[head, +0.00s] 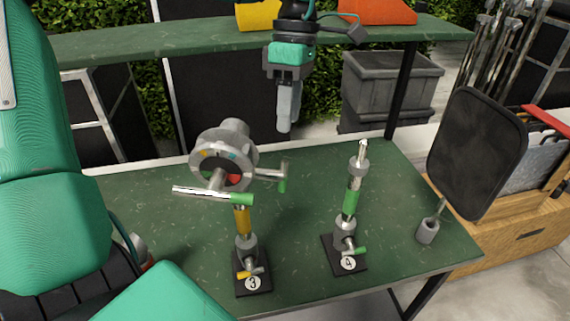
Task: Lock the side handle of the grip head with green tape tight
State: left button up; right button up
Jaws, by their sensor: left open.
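A round grey grip head (226,157) sits on top of stand 3, whose post has yellow tape (243,221). A long bar handle (214,196) with a green end crosses its front. A side handle (273,173) with a green end sticks out to its right. Stand 4 (351,203) has green tape on its post, a bare pin on top and a small green handle (355,251) low down. My left gripper (286,128) hangs fingers down above and right of the grip head, clear of it. It is open and empty, its fingers seen nearly edge-on. My right gripper is not in view.
Both stands are on a green table (311,222). A black flag (475,150) with a metal stub stands at the table's right end. A green shelf (180,38) with yellow and orange bags runs behind. A wooden cart (535,200) is at right. Table between the stands is clear.

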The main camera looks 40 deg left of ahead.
aim_at(285, 161)
pick_arm(q)
jog(key=p+x, duration=0.2)
jog(key=x, duration=0.9)
jog(key=shift+w, duration=0.1)
jog(key=shift+f, duration=0.55)
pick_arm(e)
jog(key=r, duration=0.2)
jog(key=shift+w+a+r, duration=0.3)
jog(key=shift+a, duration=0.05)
pick_arm(q)
grip_shut()
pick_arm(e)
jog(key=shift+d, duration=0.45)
